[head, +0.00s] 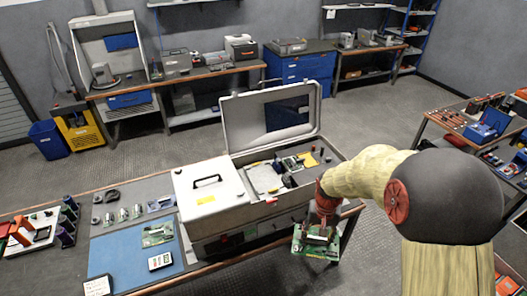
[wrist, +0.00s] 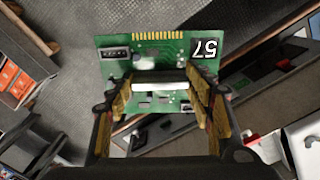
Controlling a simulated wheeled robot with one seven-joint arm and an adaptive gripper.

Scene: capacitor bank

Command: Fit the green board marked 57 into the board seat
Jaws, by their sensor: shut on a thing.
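The green board marked 57 (wrist: 140,57) is in the wrist view, with a row of gold contacts along its far edge and the 57 label at its right corner. My gripper (wrist: 160,88) is shut on the board, with fingers on both sides of a pale bar across it. In the head view my gripper (head: 319,226) holds the board (head: 312,247) in the air at the front right of the bench, right of the grey case.
The case's raised lid (head: 272,111) stands behind its open bay. A closed white lid with a handle (head: 208,196) is on its left. Another green board (head: 157,234), a blue mat (head: 122,257) and a small meter (head: 160,261) lie on the bench. Open floor lies behind the bench.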

